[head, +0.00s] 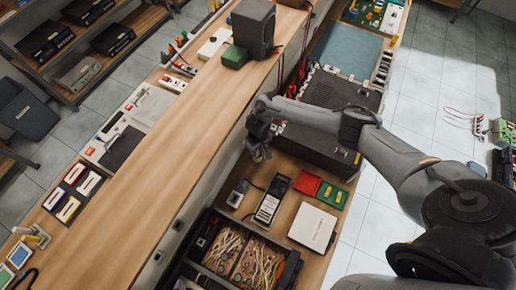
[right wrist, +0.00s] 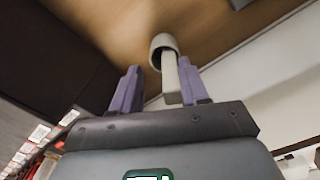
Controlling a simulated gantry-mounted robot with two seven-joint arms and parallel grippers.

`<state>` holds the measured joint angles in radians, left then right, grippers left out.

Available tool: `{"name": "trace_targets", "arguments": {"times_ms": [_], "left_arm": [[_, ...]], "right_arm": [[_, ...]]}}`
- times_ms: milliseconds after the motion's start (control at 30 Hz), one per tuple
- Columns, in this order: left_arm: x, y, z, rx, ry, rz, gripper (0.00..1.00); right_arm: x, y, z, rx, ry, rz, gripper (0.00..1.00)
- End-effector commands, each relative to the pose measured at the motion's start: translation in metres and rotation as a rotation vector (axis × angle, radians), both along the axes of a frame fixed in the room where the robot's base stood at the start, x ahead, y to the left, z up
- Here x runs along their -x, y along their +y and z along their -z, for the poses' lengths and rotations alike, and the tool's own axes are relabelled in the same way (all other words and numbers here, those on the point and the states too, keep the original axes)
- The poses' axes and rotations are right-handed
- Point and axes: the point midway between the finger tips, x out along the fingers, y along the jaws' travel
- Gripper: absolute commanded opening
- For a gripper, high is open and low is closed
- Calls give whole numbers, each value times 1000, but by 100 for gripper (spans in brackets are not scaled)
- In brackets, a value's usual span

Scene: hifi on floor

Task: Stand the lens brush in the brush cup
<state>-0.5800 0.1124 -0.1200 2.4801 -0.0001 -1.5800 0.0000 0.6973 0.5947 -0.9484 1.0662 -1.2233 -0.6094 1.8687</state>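My right gripper (head: 258,152) hangs by the edge of the long wooden bench, above the lower shelf. In the right wrist view its two purple fingers (right wrist: 158,90) stand apart. A pale round, hollow-looking thing (right wrist: 160,42) shows beyond the fingertips, against a wooden surface. A pale narrow bar (right wrist: 171,80) runs from it back between the fingers, closer to the right-hand finger. I cannot tell whether these are the lens brush and the brush cup, or whether the bar touches the finger. In the head view I cannot make out brush or cup. My left gripper is not in view.
The long wooden bench (head: 165,140) has a clear middle. The lower shelf holds a black meter (head: 271,200), a red box (head: 306,183), a green box (head: 332,195), a white box (head: 312,228) and a wire-filled case (head: 240,255). A dark speaker (head: 253,25) stands at the back.

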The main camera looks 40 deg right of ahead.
Motion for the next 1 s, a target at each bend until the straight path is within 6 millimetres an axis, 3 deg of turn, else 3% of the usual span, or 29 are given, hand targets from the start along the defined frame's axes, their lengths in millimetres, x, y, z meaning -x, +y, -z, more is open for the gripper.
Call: {"name": "trace_targets", "arguments": {"times_ms": [467, 1000], "left_arm": [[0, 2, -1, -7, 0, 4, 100], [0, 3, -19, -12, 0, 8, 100]], "right_arm": [[-2, 6, -7, -13, -4, -6, 48], [-1, 1, -90, -2, -3, -3, 48]]}}
